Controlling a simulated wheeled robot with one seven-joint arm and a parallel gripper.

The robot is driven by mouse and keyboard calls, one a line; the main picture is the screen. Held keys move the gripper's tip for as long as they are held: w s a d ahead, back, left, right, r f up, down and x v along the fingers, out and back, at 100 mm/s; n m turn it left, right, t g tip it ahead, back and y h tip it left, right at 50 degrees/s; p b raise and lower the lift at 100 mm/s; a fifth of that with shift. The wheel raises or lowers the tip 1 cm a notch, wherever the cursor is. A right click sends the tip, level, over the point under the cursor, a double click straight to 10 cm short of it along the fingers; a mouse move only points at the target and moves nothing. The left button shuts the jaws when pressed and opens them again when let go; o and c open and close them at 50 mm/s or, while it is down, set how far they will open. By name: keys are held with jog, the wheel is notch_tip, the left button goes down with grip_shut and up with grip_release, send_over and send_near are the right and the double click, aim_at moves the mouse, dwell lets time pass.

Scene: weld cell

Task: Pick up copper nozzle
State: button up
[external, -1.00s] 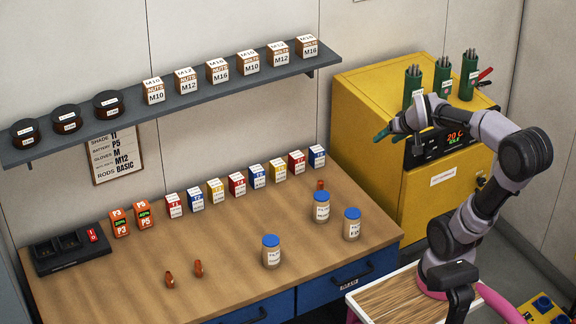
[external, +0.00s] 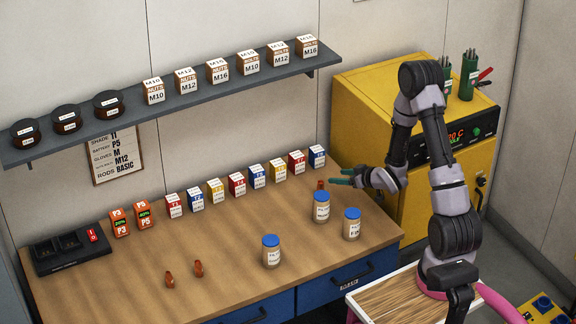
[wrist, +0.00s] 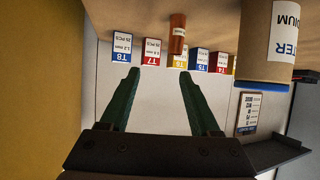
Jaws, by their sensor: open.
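A copper nozzle (external: 320,185) stands upright on the workbench behind a blue-lidded jar, its lower part partly hidden in the external view. In the wrist view the bench shows at the top, and the labelled nozzle (wrist: 178,33) hangs upside down beyond the fingertips, a little right of the middle. Two more copper nozzles, one (external: 169,279) and another (external: 198,268), stand at the front left of the bench. My gripper (external: 334,177) has green fingers, is open and empty, and is just right of the single nozzle. Its fingers (wrist: 159,74) are spread apart in the wrist view.
A blue-lidded jar (external: 321,207) stands close in front of the nozzle; it looms at right in the wrist view (wrist: 268,42). Two more jars (external: 352,224) (external: 271,251) are nearby. A row of small boxes (external: 277,170) lines the back. The yellow oven (external: 360,110) stands to the right.

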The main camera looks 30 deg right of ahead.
aim_at(314, 192)
jog(key=f, duration=0.1)
jog(key=a+f+y, duration=0.1)
jog(key=s+f, duration=0.1)
jog(key=shift+a+f+n, duration=0.2)
jog(key=shift+a+n, duration=0.1)
jog(key=shift+a, duration=0.05)
jog(key=shift+t, duration=0.3)
jog(key=x, duration=0.5)
jog(key=shift+w+a, duration=0.15)
jog(key=shift+r+x, duration=0.15)
jog(key=shift+x, duration=1.2)
jog(key=shift+r+x, duration=0.15)
jog(key=shift+x, duration=1.2)
grip_shut()
